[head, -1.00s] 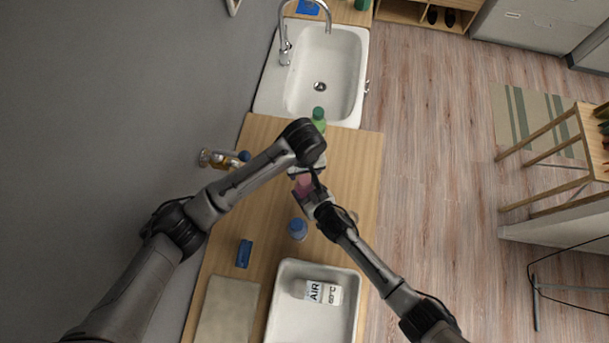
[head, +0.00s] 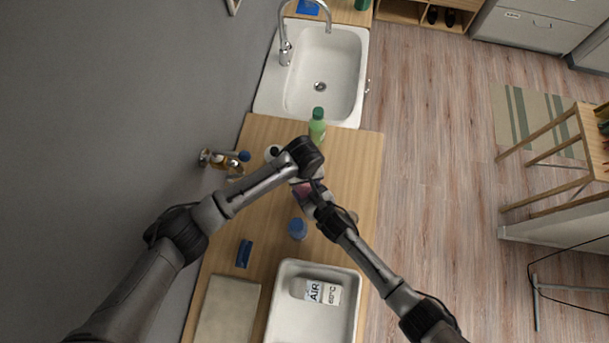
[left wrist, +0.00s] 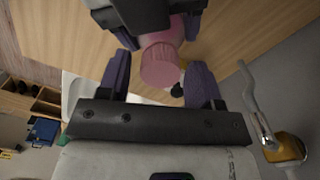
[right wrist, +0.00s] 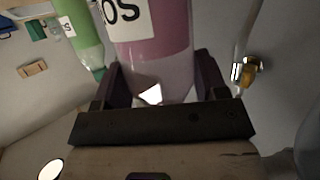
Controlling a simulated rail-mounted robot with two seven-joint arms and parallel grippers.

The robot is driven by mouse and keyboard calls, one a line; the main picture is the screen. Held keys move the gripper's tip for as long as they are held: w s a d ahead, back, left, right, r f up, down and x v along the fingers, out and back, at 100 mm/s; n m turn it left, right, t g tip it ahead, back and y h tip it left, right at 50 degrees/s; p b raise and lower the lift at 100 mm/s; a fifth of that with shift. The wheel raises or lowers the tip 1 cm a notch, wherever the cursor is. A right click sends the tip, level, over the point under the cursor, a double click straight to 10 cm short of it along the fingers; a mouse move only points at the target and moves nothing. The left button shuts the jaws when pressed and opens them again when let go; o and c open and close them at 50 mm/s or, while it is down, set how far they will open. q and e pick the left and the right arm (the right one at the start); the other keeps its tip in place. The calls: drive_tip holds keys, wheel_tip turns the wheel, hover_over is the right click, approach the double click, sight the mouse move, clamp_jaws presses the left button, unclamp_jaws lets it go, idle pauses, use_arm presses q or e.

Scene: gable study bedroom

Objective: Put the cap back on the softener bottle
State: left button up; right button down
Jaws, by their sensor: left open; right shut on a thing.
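The pink bottle (head: 302,189) is held over the wooden counter by my right gripper (right wrist: 155,85), whose fingers are shut on it. In the right wrist view the pink bottle (right wrist: 160,45) shows a white label with dark letters. In the left wrist view a round pink end (left wrist: 160,66) of it lies between the fingers of my left gripper (left wrist: 160,72). The left gripper is open, with gaps to both sides of the pink end. I cannot tell whether this pink end is a cap or the bare bottle. No separate cap can be made out.
A green bottle (head: 317,128) stands by the white sink (head: 345,75). A blue-topped item (head: 297,229), a blue block (head: 244,254) and a white tray (head: 274,300) with a labelled container (head: 322,292) are on the counter. A brass wall fitting (head: 216,160) is at the left.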

use_arm(q)
drive_tip(key=shift+f, duration=0.25)
drive_tip(key=c, duration=0.9)
drive_tip(key=m, duration=1.3)
drive_tip(key=o, duration=1)
